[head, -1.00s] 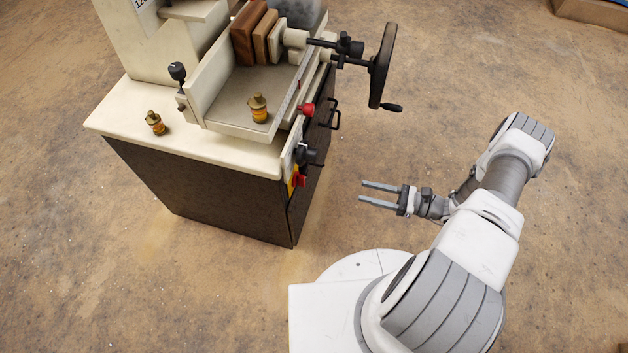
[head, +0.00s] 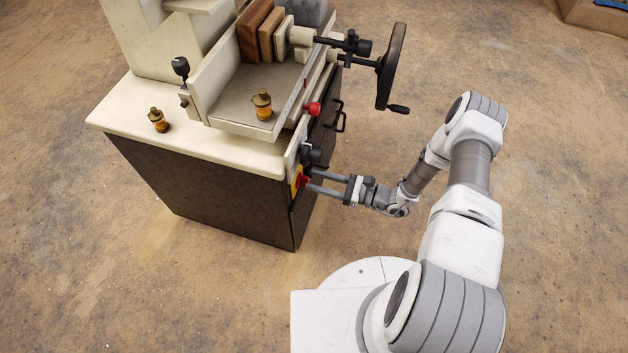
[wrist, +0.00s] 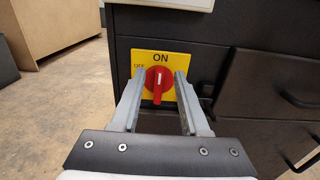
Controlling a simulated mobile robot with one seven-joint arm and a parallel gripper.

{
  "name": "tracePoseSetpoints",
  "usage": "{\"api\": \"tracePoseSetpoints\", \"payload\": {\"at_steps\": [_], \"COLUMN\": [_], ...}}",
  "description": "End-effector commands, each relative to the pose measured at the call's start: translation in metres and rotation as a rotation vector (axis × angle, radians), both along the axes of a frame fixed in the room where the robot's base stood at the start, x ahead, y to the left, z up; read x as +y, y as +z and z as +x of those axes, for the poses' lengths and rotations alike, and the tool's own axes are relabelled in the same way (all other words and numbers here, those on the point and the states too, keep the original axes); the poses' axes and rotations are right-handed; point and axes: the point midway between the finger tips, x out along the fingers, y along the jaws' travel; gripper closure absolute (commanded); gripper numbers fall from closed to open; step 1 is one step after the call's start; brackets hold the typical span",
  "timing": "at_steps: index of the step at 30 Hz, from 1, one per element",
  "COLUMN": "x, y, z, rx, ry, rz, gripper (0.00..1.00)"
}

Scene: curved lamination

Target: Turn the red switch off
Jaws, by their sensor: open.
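The red switch (wrist: 158,82) is a round knob with a raised grip on a yellow plate (wrist: 178,53) marked ON at the top and OFF at the upper left. The grip stands upright, with a white mark near its top under ON. In the head view the red switch (head: 304,181) is on the front of the machine cabinet, partly hidden by a finger. My gripper (wrist: 154,87) is open, with one finger on each side of the knob. I cannot tell whether the fingers touch it. It also shows in the head view (head: 309,180), level and pointing left at the switch.
The machine cabinet (head: 200,196) has a black knob (head: 312,155) just above the switch, a red knob (head: 313,109) higher up, and a black handwheel (head: 391,67) jutting right. Drawer handles (wrist: 300,101) are to the right. Floor is clear around the cabinet.

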Motion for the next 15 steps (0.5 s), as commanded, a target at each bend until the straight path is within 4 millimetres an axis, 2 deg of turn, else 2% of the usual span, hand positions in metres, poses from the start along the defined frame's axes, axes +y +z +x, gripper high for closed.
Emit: {"api": "tracePoseSetpoints", "payload": {"at_steps": [4, 13, 15], "x": [0.0099, 0.0117, 0.0116], "y": [0.0, 0.0004, 0.0004], "z": [0.0035, 0.004, 0.004], "rx": [0.0, 0.0, 0.0], "ry": [0.0, 0.0, 0.0], "rz": [0.0, 0.001, 0.001], "gripper": [0.55, 0.55, 0.68]}}
